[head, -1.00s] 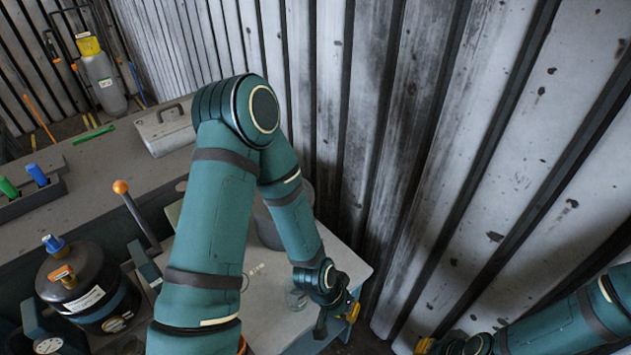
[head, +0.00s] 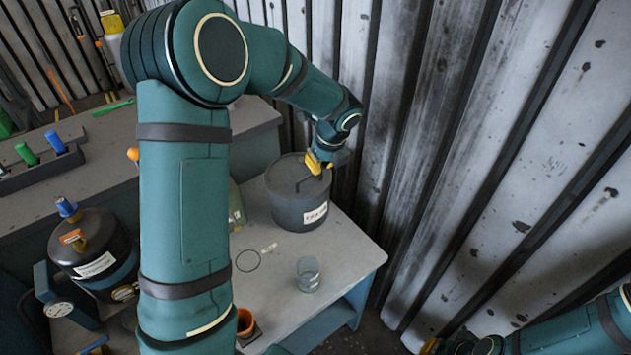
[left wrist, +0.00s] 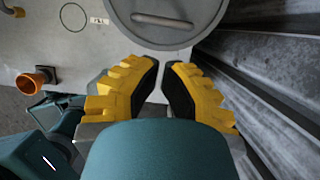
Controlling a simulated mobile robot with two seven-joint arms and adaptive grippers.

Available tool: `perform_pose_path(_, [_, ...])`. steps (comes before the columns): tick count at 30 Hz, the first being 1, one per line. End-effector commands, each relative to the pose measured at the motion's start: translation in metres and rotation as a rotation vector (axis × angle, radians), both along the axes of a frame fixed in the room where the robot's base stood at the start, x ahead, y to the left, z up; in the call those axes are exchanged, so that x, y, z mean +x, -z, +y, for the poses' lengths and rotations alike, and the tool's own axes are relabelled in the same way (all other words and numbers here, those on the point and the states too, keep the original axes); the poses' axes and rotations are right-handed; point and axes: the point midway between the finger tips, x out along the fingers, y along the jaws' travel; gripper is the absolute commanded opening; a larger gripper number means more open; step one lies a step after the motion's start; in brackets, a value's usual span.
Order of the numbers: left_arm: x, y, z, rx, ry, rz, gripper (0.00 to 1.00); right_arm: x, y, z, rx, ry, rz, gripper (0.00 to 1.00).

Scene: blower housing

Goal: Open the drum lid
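The dark grey drum (head: 300,212) stands upright on the small table against the wall, with a label on its side. Its round lid (head: 284,174) is on and has a bar handle. In the left wrist view the lid (left wrist: 190,36) shows at the top, with the handle (left wrist: 162,20) crossing it. My left gripper (head: 318,163) is over the lid's far right part in the head view. In the left wrist view its yellow and black fingers (left wrist: 161,62) are slightly apart with nothing between them. My right gripper (head: 430,346) is only partly visible at the bottom edge.
A glass jar (head: 308,273) stands on the table (head: 340,258) in front of the drum. An orange cup (head: 244,320) is near the front edge. The corrugated wall (head: 480,150) is close on the right. A black tank (head: 95,248) is at left.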

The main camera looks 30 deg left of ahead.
Motion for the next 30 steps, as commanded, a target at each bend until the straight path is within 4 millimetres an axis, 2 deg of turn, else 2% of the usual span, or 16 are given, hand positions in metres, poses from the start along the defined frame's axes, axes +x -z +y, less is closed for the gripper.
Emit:
perform_pose_path(5, [0.002, 0.02, 0.006, 0.002, 0.0, 0.005, 0.0, -0.001, 0.005, 0.0, 0.0, -0.002, 0.003, 0.0])
perform_pose_path(12, [0.006, 0.062, 0.017, 0.001, -0.001, 0.005, 0.0, -0.003, 0.015, 0.001, 0.002, -0.006, 0.007, 0.0])
perform_pose_path(18, [0.01, 0.086, 0.024, -0.001, 0.0, 0.003, 0.0, -0.002, 0.021, 0.0, 0.001, -0.005, 0.003, 0.0])
perform_pose_path(23, [0.011, 0.094, 0.027, -0.001, -0.001, 0.003, 0.0, -0.001, 0.022, 0.0, 0.001, -0.004, 0.003, 0.0])
perform_pose_path(30, [0.011, 0.094, 0.027, -0.001, 0.0, 0.002, 0.0, -0.001, 0.022, 0.0, 0.001, -0.005, 0.002, 0.0])
